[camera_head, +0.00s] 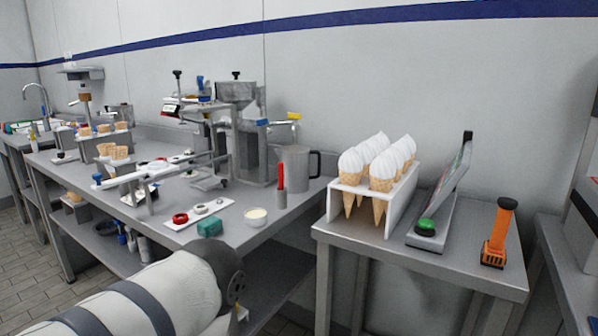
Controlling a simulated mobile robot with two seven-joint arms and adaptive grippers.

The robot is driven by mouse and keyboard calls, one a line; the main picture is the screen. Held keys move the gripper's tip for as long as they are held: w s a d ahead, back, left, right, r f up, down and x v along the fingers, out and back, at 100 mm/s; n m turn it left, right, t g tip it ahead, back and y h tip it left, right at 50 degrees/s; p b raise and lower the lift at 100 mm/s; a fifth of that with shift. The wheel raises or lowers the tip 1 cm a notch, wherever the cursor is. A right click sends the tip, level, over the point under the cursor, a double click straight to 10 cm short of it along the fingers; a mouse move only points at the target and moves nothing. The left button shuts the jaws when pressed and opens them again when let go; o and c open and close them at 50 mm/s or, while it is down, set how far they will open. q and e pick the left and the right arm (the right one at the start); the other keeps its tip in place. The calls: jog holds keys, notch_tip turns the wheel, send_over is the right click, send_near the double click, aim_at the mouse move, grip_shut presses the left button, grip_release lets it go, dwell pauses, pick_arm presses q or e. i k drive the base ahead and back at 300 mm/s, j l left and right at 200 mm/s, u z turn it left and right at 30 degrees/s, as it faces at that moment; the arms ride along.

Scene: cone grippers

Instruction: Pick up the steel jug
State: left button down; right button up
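The steel jug (296,166) stands upright on the long steel table, near its right end against the wall. Its dark handle is on its right side. A red-handled tool in a small steel holder (281,188) stands just in front of it and covers part of its left side. My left arm comes in from the lower left, in front of the table and well apart from the jug. Its gripper is hidden behind the arm or out of the frame. My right gripper does not show.
A dispensing machine (236,130) stands left of the jug. A white bowl (256,216), a green sponge (210,227) and a white tray (199,213) lie in front. A rack of several cones (401,212), a tablet stand and an orange tool (498,235) occupy the right table.

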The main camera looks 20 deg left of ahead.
aim_at(295, 159)
jog(key=i+j+z, duration=0.15)
jog(key=j, duration=0.25)
jog(key=j+z, duration=0.15)
jog(key=j, duration=0.25)
jog(key=i+j+z, duration=0.15)
jog(key=j, duration=0.25)
